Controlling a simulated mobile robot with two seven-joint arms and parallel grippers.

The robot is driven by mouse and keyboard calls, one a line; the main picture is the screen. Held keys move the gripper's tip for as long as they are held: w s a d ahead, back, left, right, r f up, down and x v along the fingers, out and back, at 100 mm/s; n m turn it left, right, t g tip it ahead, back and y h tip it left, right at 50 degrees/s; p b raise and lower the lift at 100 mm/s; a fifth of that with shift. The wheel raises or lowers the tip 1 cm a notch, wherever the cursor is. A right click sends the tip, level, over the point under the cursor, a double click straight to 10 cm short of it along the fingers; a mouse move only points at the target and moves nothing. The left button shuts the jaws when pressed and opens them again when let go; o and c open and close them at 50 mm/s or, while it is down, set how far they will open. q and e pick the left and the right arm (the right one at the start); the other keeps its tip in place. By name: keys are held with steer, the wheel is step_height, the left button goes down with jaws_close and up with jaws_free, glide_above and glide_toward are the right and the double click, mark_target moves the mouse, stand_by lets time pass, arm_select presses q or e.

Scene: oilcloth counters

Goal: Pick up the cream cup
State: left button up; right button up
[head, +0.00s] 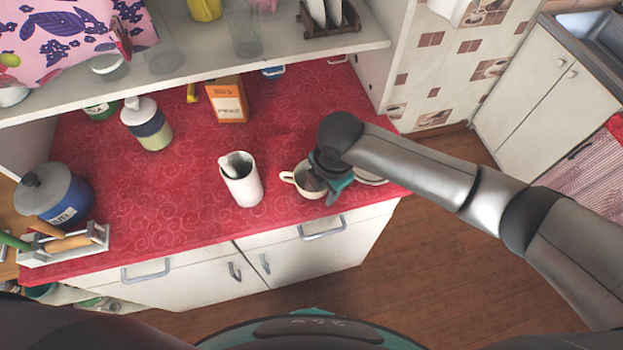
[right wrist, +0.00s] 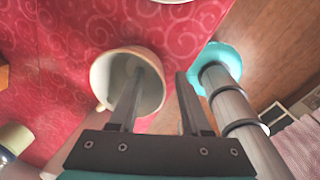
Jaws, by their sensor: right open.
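The cream cup (head: 303,179) stands upright on the red counter near its front edge, its handle toward the left. My right gripper (head: 329,190) is over the cup's right side and hides part of it. In the right wrist view the cup (right wrist: 113,70) is seen from above, open and empty-looking. The right gripper (right wrist: 161,73) is open there: one finger reaches over the cup's mouth, the other is outside the rim, so the near wall lies between them. Whether a finger touches the cup I cannot tell. My left gripper is not in view.
A white pitcher (head: 243,185) stands left of the cup. A pale dish (head: 371,178) lies just right of my gripper. A bottle (head: 149,128), an orange box (head: 227,100) and a blue pot (head: 54,194) stand farther off. A shelf (head: 200,67) overhangs the counter's back.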

steer(key=shift+c, duration=0.3)
jaws_close()
stand_by(1.0)
